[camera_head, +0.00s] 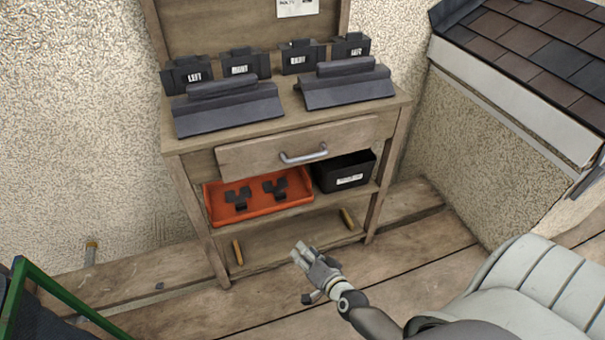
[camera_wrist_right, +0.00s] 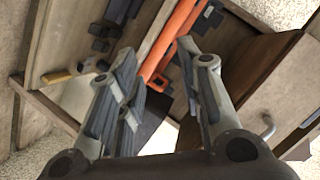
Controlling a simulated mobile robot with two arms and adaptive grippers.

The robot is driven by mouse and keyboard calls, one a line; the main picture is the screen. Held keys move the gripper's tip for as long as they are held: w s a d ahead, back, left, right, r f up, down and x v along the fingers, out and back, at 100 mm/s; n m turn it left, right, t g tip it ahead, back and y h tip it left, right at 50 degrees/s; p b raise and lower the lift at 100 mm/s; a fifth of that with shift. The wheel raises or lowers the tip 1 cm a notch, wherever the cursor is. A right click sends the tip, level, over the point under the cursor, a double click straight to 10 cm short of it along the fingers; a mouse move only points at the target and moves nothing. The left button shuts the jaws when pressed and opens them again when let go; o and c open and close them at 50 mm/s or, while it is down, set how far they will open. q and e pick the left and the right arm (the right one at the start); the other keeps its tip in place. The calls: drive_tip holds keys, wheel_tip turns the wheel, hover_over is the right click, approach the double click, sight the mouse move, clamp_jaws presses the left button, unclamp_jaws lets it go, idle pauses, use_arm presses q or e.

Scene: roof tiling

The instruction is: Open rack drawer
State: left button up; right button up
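The wooden rack (camera_head: 185,147) stands against the wall in the head view. Its drawer (camera_head: 245,156) has a plain wooden front below the top, with a grey bar handle (camera_head: 303,156); I cannot tell whether it stands slightly out. In the right wrist view the handle (camera_wrist_right: 267,126) shows at the right, outside the fingers. My right gripper (camera_head: 302,254) is below and in front of the drawer, apart from the handle. In the wrist view the right gripper (camera_wrist_right: 157,52) has its fingers spread with nothing between them. My left gripper is not in view.
An orange tray (camera_head: 262,208) with dark parts and a black bin (camera_head: 344,173) sit on the shelf under the drawer. Dark ridge pieces (camera_head: 228,108) and labelled black holders lie on top. A pale seat (camera_head: 545,280) is at right, a green-edged object (camera_head: 60,290) at lower left.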

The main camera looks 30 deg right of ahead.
drive_tip(key=w+d+r+m+t+h+b, duration=0.1)
drive_tip(key=w+d+r+m+t+b, duration=0.15)
drive_tip(key=r, duration=0.25)
drive_tip(key=w+d+r+m+t+h+b, duration=0.1)
drive_tip(key=w+d+r+m+t+b, duration=0.15)
drive_tip(key=r, duration=0.35)
drive_tip(key=m+t+h+b, duration=0.1)
drive_tip(key=m+h+b, duration=0.15)
drive_tip(key=m, duration=0.25)
approach(305, 158)
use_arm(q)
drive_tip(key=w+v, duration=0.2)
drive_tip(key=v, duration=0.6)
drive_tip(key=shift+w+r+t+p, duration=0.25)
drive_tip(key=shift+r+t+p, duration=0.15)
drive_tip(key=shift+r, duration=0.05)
use_arm(e)
drive_tip(key=shift+f+x, duration=0.15)
drive_tip(key=shift+x, duration=2.45)
drive_tip(key=shift+f+x, duration=0.2)
drive_tip(key=shift+x, duration=2.4)
drive_tip(key=shift+c, duration=0.4)
clamp_jaws()
